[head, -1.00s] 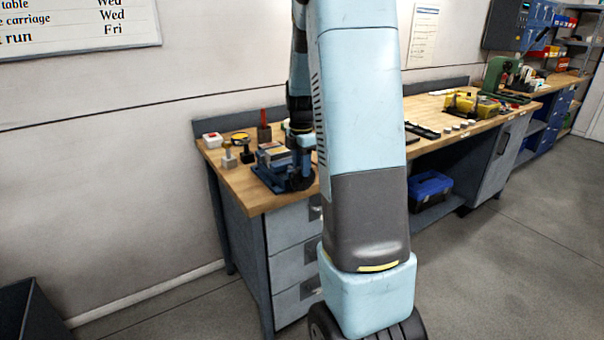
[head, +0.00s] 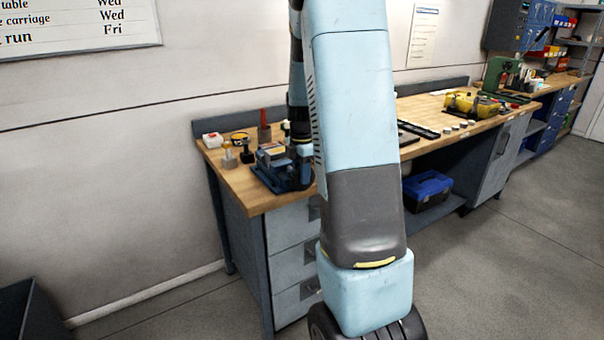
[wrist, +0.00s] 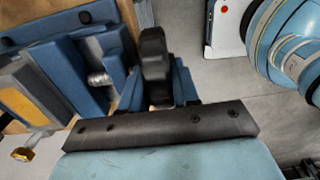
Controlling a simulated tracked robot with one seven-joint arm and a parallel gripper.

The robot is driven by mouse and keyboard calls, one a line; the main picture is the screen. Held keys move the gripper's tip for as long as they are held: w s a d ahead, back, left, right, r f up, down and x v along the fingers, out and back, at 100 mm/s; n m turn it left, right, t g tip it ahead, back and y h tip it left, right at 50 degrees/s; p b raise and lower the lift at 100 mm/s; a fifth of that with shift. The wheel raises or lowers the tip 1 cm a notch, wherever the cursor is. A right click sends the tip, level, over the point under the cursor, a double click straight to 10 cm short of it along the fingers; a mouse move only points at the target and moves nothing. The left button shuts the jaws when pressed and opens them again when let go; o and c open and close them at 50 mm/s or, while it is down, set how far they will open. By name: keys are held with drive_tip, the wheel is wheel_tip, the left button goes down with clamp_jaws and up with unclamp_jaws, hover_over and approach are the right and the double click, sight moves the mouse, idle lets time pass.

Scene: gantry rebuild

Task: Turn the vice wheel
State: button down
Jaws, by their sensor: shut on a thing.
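The blue vice (head: 268,172) stands at the near left corner of the wooden bench, and its body and screw also show in the wrist view (wrist: 68,78). The dark vice wheel (wrist: 153,55) stands upright in the middle of the wrist view. My gripper (wrist: 157,85) is shut on the wheel, with a finger on each side of it. In the head view my arm covers part of the vice's right side, and the wheel cannot be made out there.
Small parts with knobs (head: 229,155), a red-handled item (head: 264,126) and a white box (head: 212,140) stand behind and left of the vice. Black trays (head: 418,131) and a yellow item (head: 470,103) lie farther right. A blue toolbox (head: 427,190) sits below the bench.

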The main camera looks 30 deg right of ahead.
sight(291, 184)
drive_tip(key=shift+a+h, duration=0.1)
drive_tip(key=shift+h, duration=0.2)
drive_tip(key=h, duration=0.2)
drive_tip(key=a+h, duration=0.1)
drive_tip(key=h, duration=0.2)
drive_tip(key=shift+w+f, duration=0.1)
drive_tip(key=shift+f, duration=0.1)
drive_tip(key=h, duration=0.3)
drive_tip(key=f+h, duration=0.1)
drive_tip(key=shift+a+t+h, duration=0.3)
drive_tip(key=shift+a+h, duration=0.1)
drive_tip(key=h, duration=0.4)
drive_tip(key=shift+a+f, duration=0.1)
drive_tip(key=shift+f, duration=0.3)
drive_tip(key=shift+f+h, duration=0.2)
drive_tip(key=shift+h, duration=0.7)
drive_tip(key=shift+f+h, duration=0.15)
drive_tip(key=shift+h, duration=0.75)
drive_tip(key=shift+h, duration=0.3)
drive_tip(key=c, duration=1.2)
unclamp_jaws()
